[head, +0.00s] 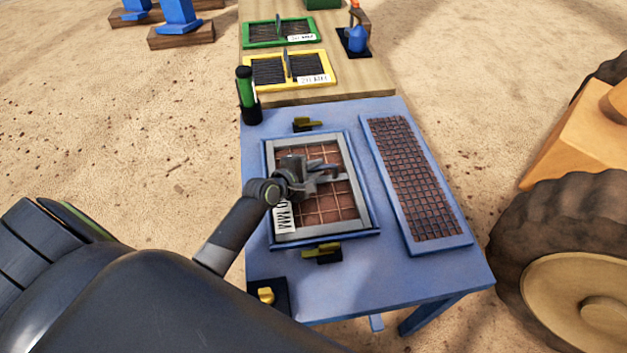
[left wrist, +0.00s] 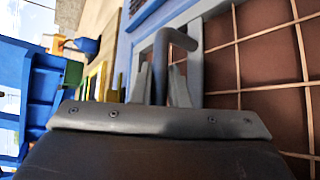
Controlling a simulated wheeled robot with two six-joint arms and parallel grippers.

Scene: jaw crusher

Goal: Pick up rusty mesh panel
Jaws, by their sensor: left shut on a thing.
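A grey-framed mesh panel (head: 345,184), rust-brown behind pale wires, lies in a blue rimmed frame (head: 372,236) on the blue table, with a white label at its left. My left gripper (head: 322,174) is over its middle, shut on a grey bar handle. In the left wrist view the bent handle (left wrist: 178,40) rises between the fingers, beside the mesh (left wrist: 268,65). The gripper covers part of the panel. I cannot tell whether the panel is lifted at all. My right gripper is not in view.
A long blue tray (head: 462,243) with dark rusty mesh lies to the right. Yellow-handled clamps (head: 308,124) (head: 322,253) sit above and below the frame. Yellow (head: 268,88) and green framed panels lie beyond. A large tyre (head: 560,235) is at right.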

